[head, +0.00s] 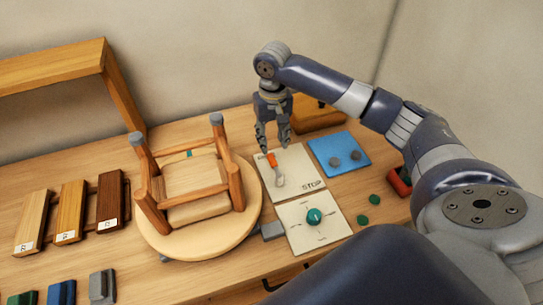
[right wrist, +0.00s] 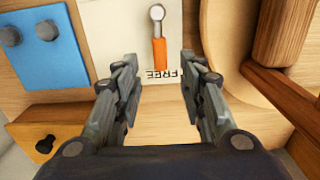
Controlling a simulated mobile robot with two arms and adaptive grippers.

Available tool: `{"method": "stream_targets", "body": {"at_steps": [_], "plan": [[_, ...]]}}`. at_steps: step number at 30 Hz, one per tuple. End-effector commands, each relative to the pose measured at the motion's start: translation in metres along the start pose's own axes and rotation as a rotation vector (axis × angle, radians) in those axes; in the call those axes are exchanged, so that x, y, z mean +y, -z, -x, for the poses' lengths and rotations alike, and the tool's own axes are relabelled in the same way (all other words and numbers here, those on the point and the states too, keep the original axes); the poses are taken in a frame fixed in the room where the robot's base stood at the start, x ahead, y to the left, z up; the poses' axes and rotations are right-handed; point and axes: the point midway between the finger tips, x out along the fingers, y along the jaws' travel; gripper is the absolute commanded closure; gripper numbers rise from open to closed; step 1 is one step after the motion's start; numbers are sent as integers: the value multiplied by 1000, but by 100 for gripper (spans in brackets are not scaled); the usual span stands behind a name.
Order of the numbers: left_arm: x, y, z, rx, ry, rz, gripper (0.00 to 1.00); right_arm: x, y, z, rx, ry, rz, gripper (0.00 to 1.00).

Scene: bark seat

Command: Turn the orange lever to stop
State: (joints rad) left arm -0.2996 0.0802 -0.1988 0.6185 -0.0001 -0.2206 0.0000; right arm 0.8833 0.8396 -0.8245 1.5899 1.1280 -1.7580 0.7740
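The orange lever (head: 271,160) is on a cream plate (head: 290,163) marked STOP at its near right corner. In the right wrist view the lever's orange handle (right wrist: 159,53) extends from a round metal pivot (right wrist: 157,13), and its end points to the word FREE. My right gripper (head: 273,141) is over the far edge of the plate, near the handle's end. In the right wrist view its two fingers (right wrist: 159,70) are spread apart, with the handle showing between them and nothing gripped. I cannot tell whether they touch the handle. My left gripper is out of view.
A plate with a green knob (head: 314,216) lies nearer. A blue plate (head: 337,142) with two grey knobs is to the right. A wooden box (head: 316,117) stands behind.

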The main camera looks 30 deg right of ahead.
Motion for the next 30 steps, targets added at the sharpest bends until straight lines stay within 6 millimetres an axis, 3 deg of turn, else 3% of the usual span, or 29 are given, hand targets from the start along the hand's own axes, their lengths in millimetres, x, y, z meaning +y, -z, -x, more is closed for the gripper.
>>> {"method": "stream_targets", "body": {"at_steps": [6, 12, 24, 25, 30], "plan": [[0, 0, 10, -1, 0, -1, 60, 0, -1, -42, -5, -1, -2, 62], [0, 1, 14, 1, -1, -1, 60, 0, 0, -69, -2, -1, -1, 62], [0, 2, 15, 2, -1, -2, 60, 0, 0, -80, 0, 0, 0, 62], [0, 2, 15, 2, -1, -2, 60, 0, 0, -80, 0, 0, 0, 65], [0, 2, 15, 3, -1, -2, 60, 0, 0, -79, 0, 0, 0, 100]]}}
